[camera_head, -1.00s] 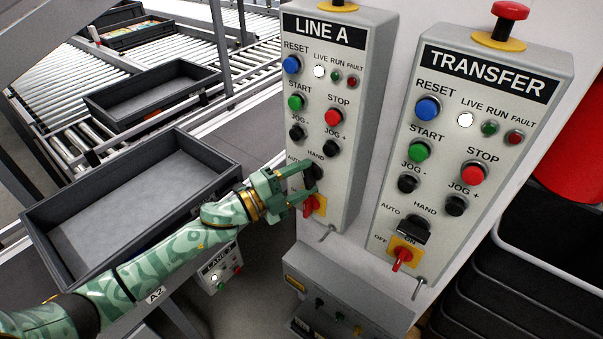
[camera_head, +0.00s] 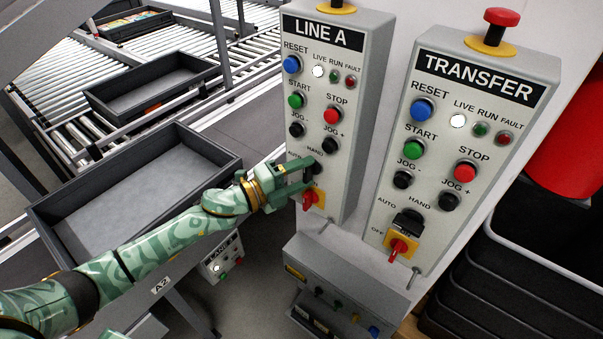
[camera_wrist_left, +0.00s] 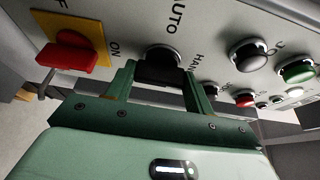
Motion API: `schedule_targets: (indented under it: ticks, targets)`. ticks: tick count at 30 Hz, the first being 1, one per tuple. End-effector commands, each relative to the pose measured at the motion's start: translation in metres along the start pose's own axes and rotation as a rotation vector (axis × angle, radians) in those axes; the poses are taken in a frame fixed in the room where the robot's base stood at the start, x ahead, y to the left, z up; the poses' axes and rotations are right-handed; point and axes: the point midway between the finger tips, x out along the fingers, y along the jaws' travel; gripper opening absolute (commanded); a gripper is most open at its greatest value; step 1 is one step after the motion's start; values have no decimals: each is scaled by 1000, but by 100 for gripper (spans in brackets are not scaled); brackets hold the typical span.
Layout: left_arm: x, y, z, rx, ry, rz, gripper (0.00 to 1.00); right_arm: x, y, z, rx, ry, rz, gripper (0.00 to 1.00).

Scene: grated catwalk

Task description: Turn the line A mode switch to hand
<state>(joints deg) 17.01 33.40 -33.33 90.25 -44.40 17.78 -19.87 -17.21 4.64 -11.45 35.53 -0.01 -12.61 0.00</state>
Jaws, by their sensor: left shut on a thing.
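The LINE A panel (camera_head: 345,190) is a grey upright box in the middle of the head view. Its black mode switch (camera_head: 317,169) sits between the AUTO and HAND labels, mostly hidden by my left gripper (camera_head: 308,180) in that view. In the left wrist view the black switch (camera_wrist_left: 163,58) lies between the two green fingers of the left gripper (camera_wrist_left: 160,76), which is shut on it. The exact angle of the switch handle is hard to tell. My right gripper is in neither view.
A red switch on a yellow plate (camera_wrist_left: 70,52) is close beside the left fingers. Jog buttons (camera_head: 330,145) sit just above. The TRANSFER panel (camera_head: 450,150) stands to the right, with a similar mode switch. A grey tray (camera_head: 60,213) is under my left arm.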

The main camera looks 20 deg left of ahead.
Motion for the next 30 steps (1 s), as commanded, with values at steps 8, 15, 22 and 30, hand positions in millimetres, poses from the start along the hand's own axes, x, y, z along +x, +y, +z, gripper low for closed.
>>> schedule_targets:
  ticks: [8, 15, 22, 30]
  targets:
    - [0, 1, 0, 2, 1, 2, 75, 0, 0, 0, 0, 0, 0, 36]
    - [0, 1, 0, 1, 0, 1, 75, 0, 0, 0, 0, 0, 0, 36]
    - [-25, 2, 0, -1, 0, 4, 75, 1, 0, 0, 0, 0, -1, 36]
    - [-98, 4, -1, -3, 1, 7, 75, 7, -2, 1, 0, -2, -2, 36]
